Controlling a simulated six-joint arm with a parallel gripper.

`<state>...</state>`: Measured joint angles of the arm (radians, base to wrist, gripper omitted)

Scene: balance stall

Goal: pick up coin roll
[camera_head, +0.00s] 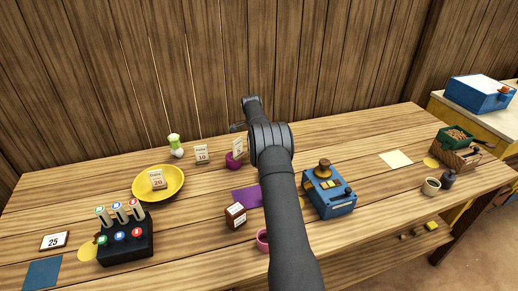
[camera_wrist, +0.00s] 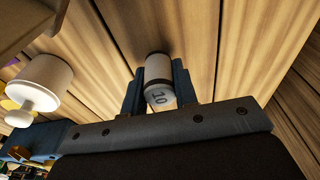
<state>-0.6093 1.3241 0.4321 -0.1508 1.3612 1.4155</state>
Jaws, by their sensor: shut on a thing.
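My gripper (camera_wrist: 157,88) is shut on the coin roll (camera_wrist: 158,68) in the wrist view. The roll is a pale cylinder with a dark band, and its near end reads "10". One dark blue finger presses on each side of it. Wooden planks show behind the roll. In the head view my gripper (camera_head: 238,127) is partly hidden by my own arm, in front of the wooden back wall. The coin roll cannot be made out there.
A black rack (camera_head: 125,250) with several capped cylinders stands at the left. A yellow plate (camera_head: 141,193) holds a card marked 20. A blue device (camera_head: 328,200) stands right of my arm. A brown box (camera_head: 235,215) and a purple mat (camera_head: 246,197) lie left of it.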

